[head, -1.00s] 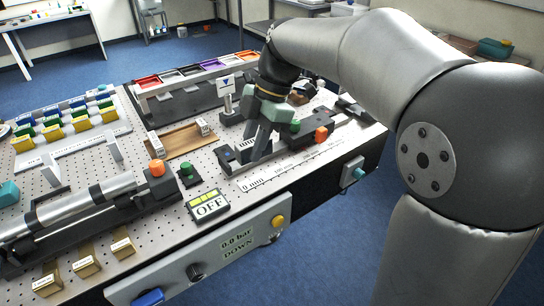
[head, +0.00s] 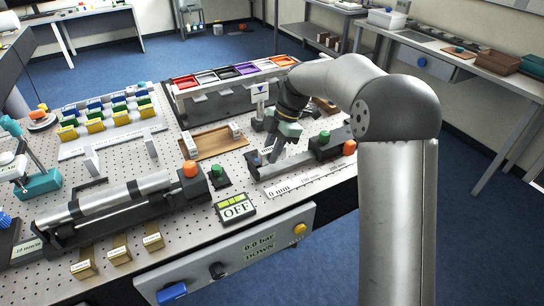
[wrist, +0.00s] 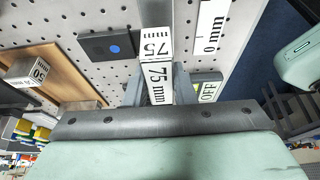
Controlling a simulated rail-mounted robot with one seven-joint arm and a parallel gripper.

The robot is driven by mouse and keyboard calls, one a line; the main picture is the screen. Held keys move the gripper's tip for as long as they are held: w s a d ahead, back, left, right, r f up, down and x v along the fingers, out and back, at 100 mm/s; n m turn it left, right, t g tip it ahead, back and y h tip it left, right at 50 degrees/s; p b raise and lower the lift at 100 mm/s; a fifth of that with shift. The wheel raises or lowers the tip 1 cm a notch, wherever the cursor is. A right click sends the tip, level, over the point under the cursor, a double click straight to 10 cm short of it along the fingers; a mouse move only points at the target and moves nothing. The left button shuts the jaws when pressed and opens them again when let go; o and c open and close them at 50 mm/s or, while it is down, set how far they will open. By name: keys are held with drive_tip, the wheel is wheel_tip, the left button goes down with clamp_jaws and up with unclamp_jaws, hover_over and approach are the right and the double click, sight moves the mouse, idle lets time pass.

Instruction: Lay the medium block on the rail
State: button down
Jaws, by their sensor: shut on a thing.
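My gripper (head: 272,158) is at the left end of the dark rail fixture (head: 318,153) in the head view. In the wrist view it is shut on a block labelled 75 mm (wrist: 158,80), with one finger on each side. The block's end also reads 75. A grey strip of the rail (wrist: 156,14) runs on beyond the block, in line with it. I cannot tell whether the block touches the rail. The block is largely hidden by the fingers in the head view.
A wooden tray (head: 208,145) with labelled blocks, one marked 50 (wrist: 35,70), lies left of the rail. A 0 mm scale strip (head: 285,190) runs along its front. The OFF display (head: 236,208), green button (head: 217,172) and a pipe fixture (head: 125,195) are nearby.

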drive_tip(key=shift+f, duration=1.55)
drive_tip(key=c, duration=1.2)
unclamp_jaws()
drive_tip(key=shift+r, duration=0.3)
drive_tip(key=v, duration=1.1)
drive_tip(key=s+d+f+m+t+h, duration=0.1)
drive_tip(key=s+d+f+m, duration=0.2)
drive_tip(key=s+m, duration=0.5)
drive_tip(key=s+d+f+m+h, duration=0.1)
drive_tip(key=s+d+f+m, duration=0.2)
drive_tip(key=s, duration=1.1)
drive_tip(key=s+d+f+m+t+h, duration=0.1)
drive_tip(key=s+d+f+m, duration=0.2)
drive_tip(key=s+d+m, duration=0.3)
drive_tip(key=s+m, duration=0.5)
drive_tip(key=m, duration=0.1)
drive_tip(key=shift+m+t+h, duration=0.3)
drive_tip(key=shift+m+h, duration=0.1)
